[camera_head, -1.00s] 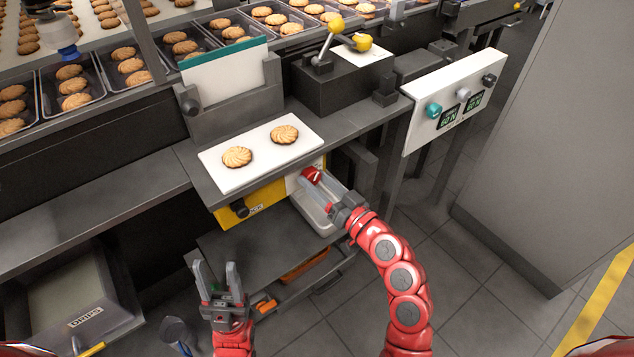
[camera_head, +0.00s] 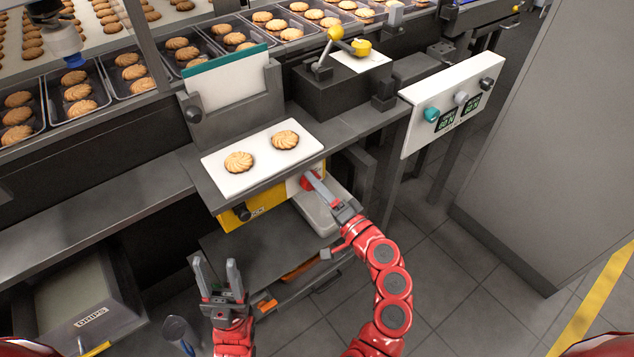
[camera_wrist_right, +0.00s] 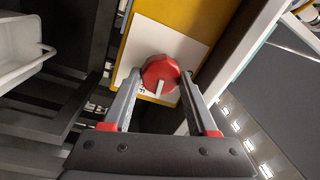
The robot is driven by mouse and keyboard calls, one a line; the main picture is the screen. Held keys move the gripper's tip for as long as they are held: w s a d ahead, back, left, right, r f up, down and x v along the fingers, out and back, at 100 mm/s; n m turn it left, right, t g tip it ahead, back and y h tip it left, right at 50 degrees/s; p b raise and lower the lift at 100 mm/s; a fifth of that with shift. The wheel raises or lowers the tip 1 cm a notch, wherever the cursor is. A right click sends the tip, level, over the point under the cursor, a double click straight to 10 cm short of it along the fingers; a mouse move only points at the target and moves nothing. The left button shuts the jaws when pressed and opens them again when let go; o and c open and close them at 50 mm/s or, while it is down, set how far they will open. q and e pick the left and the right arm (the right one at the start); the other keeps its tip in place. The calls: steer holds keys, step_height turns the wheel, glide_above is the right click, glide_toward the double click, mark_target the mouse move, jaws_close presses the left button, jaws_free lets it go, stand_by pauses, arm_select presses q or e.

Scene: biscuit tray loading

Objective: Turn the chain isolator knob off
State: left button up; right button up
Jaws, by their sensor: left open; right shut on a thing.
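The red chain isolator knob (camera_wrist_right: 161,75) sits on a white plate (camera_wrist_right: 190,46) on the front of a yellow box (camera_wrist_right: 208,17) under the work shelf. A white mark shows on the knob's near edge in the right wrist view. My right gripper (camera_head: 312,182) is shut on the knob, with one finger on either side of it (camera_wrist_right: 160,84). In the head view the gripper hides much of the knob, and its fingers look edge-on. My left gripper (camera_head: 216,264) is open and empty, low in front of the lower shelf, well left of the knob.
A black knob (camera_head: 241,211) is on the yellow box's left part. A white tray (camera_head: 262,182) with two biscuits lies above. A white bin (camera_head: 318,218) is close below my right gripper. A panel (camera_head: 409,96) with knobs stands right. Open floor lies right.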

steer(key=shift+m, duration=0.9)
steer(key=shift+f+p, duration=0.1)
steer(key=shift+p, duration=0.2)
steer(key=o, duration=1.4)
steer(key=shift+s+d, duration=0.1)
steer(key=shift+b+v, duration=0.9)
steer(key=shift+v, duration=7.7)
steer(key=shift+s, duration=0.1)
